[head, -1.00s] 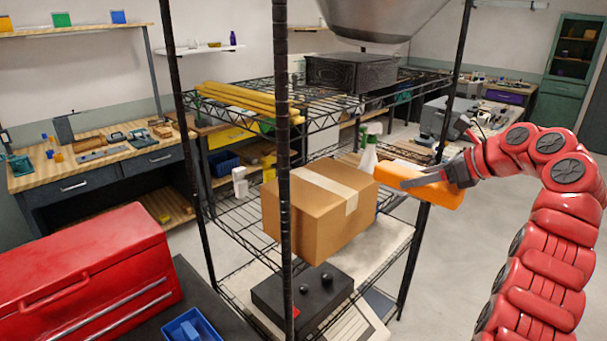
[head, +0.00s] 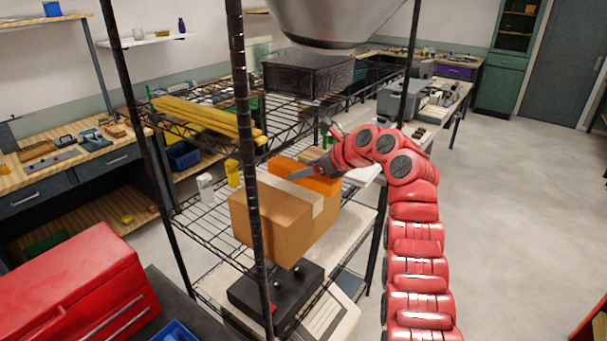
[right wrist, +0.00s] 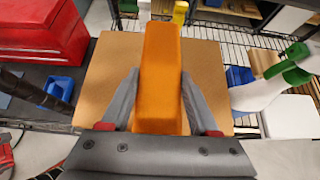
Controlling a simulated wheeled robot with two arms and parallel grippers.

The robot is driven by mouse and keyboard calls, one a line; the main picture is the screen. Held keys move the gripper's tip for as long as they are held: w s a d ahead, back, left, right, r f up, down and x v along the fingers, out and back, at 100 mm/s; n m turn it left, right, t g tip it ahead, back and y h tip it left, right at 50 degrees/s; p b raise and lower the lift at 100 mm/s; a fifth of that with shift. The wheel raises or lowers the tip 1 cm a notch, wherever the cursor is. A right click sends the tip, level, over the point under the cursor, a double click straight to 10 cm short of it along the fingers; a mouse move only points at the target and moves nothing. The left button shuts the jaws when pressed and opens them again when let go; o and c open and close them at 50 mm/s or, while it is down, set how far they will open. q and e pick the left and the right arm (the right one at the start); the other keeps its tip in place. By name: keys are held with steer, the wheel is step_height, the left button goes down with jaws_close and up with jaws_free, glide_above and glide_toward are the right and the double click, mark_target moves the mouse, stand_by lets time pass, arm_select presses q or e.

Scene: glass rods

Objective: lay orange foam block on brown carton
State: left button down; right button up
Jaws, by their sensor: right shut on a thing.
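The orange foam block (head: 318,181) is between the jaws of my right gripper (head: 305,170), which is shut on it. It shows at the far upper side of the brown carton (head: 265,222), which stands on a wire shelf with a pale tape strip across its top. In the right wrist view the block (right wrist: 160,60) lies lengthwise between the two fingers (right wrist: 160,90), over the carton's top (right wrist: 105,80). I cannot tell whether the block touches the carton. My left gripper is not in view.
The wire rack's black post (head: 246,150) stands in front of the carton. A black box (head: 307,75) sits on the upper shelf. A spray bottle (right wrist: 258,93) stands right of the carton in the right wrist view. A red toolbox (head: 75,285) is at the lower left.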

mark_target(304, 182)
step_height(304, 182, down, 2)
steer(key=shift+f+p, duration=0.2)
steer(key=shift+p, duration=1)
steer(key=shift+f, duration=0.5)
steer(key=shift+f, duration=0.1)
steer(key=o, duration=1.4)
steer(key=shift+c, duration=0.2)
